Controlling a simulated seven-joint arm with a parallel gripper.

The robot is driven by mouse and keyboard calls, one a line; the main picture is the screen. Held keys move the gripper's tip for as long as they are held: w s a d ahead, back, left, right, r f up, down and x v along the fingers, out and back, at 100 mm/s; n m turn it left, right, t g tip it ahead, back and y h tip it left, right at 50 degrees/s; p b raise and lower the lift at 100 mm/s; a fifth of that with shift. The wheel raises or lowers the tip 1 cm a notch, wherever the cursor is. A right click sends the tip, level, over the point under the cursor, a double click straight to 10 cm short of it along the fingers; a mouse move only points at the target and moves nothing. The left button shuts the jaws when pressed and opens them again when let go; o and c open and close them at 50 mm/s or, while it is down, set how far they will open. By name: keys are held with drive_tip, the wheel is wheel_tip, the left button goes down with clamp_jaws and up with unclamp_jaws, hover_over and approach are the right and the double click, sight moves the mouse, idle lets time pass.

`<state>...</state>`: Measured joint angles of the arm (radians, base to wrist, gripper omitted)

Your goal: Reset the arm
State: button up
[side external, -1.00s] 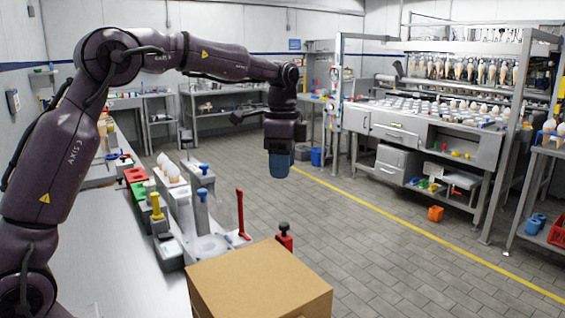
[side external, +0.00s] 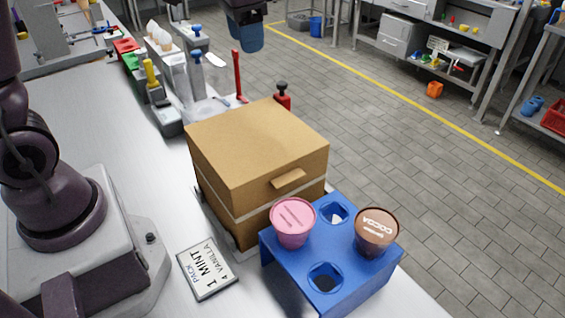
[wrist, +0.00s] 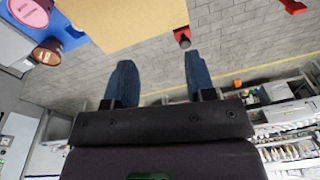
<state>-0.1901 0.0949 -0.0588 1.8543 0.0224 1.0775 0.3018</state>
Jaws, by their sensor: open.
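My gripper (wrist: 160,85) is open and empty, its two blue fingers apart with only floor between them in the wrist view. In the side external view, my gripper (side external: 247,35) hangs at the top, beyond the cardboard box and clear of it, partly cut off by the frame's edge. The closed cardboard box (side external: 250,150) stands on the metal bench. A blue stand (side external: 335,275) in front of it holds a pink-lidded cup (side external: 293,222) and a brown cup marked COCOA (side external: 376,231). Two other holes in the stand are without cups.
A card (side external: 207,268) reading "PACK 1 MINT 4 VANILLA" lies on the bench (side external: 170,220). A red lever (side external: 238,75), a red-based post with a dark knob (side external: 282,96) and blue-topped posts (side external: 197,75) stand behind the box. Open tiled floor lies to the right.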

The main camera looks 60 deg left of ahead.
drive_tip(key=s+d+r+n+t, duration=0.1)
drive_tip(key=s+d+t, duration=0.1)
drive_tip(key=s, duration=0.6)
drive_tip(key=s+d+r+n+t, duration=0.1)
drive_tip(key=s+d+t, duration=0.1)
drive_tip(key=s, duration=0.6)
drive_tip(key=shift+s+d, duration=0.25)
drive_tip(key=shift+d, duration=0.3)
idle(0.6)
